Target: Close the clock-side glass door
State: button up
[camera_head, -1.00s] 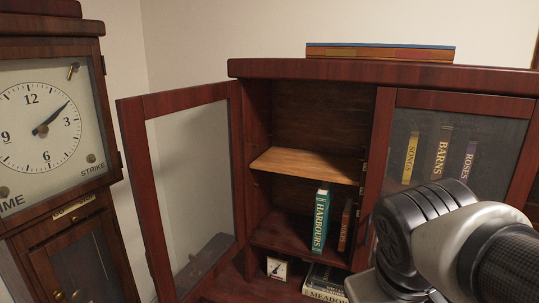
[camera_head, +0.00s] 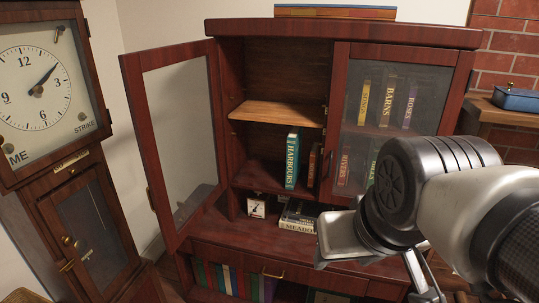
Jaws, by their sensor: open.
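The clock-side glass door (camera_head: 150,160) has a dark red wooden frame around a clear pane. It stands swung wide open at the left of the cabinet (camera_head: 390,32), hinged on the left post. Its free edge is toward the clock (camera_head: 38,85), with a small dark handle (camera_head: 151,198) on that edge. My gripper (camera_head: 426,284) is at the lower right, in front of the cabinet's right half. It is open, well apart from the door, and its fingertips are partly cut off by the frame.
The cabinet's right glass door (camera_head: 392,125) is shut. The floor-standing clock is close to the open door's free edge.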

aim_at(133, 65)
jog(key=k+z, duration=0.15)
jog(key=k, duration=0.75)
jog(key=i+j, duration=0.2)
jog(key=j, duration=0.2)
jog(key=i+j+u, duration=0.1)
jog(key=i+j, duration=0.15)
jog(key=j, duration=0.15)
jog(key=i+j, duration=0.2)
jog(key=j, duration=0.2)
jog(key=u, duration=0.05)
